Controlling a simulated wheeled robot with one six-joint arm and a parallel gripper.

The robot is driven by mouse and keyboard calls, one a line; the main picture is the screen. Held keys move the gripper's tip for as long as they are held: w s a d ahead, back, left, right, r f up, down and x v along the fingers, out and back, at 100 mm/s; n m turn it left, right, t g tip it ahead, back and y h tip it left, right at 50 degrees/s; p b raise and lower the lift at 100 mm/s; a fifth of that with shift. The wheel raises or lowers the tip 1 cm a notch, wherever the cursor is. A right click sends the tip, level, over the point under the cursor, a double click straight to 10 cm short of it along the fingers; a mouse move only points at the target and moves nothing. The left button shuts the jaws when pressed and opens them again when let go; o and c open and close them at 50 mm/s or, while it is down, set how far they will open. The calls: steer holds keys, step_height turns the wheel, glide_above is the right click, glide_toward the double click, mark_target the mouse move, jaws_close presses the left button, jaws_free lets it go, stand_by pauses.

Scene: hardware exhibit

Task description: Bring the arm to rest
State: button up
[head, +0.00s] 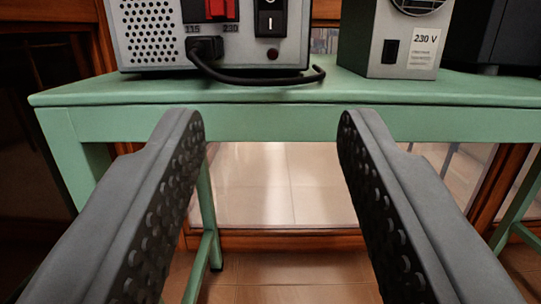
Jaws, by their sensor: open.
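My gripper (270,128) is open, with its two dark grey fingers wide apart and nothing between them. The fingers point forward at the front edge of a green table (270,122). Their tips appear just below the level of the tabletop. I cannot tell exactly how far they are from the edge. The rest of my arm is out of view.
A grey power supply (150,40) with a red switch (207,9) stands on the table at the left. Its black cable (262,80) lies curled on the tabletop. A second grey box (372,45) labelled 230 V stands at the right. Green table legs (205,220) stand below.

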steer(key=shift+r, duration=0.1)
steer(key=s+d+r+y, duration=0.1)
steer(key=s+d+r, duration=0.2)
steer(key=s+r, duration=0.35)
steer(key=s+d+r+g, duration=0.1)
steer(key=s+d+r, duration=0.25)
steer(key=r, duration=0.55)
steer(key=s+d+r+y, duration=0.1)
steer(key=s+d+r, duration=0.3)
steer(key=r, duration=0.3)
steer(key=s+d+r, duration=0.2)
steer(key=s, duration=0.6)
steer(key=s+d+r+g, duration=0.1)
steer(key=s+d+r, duration=0.2)
steer(key=s, duration=0.6)
steer(key=s+d+r+g+h, duration=0.1)
steer(key=s+d+r, duration=0.1)
steer(key=s, duration=0.7)
steer(key=shift+d+r, duration=0.3)
steer(key=shift+r, duration=0.45)
steer(key=shift+s, duration=0.1)
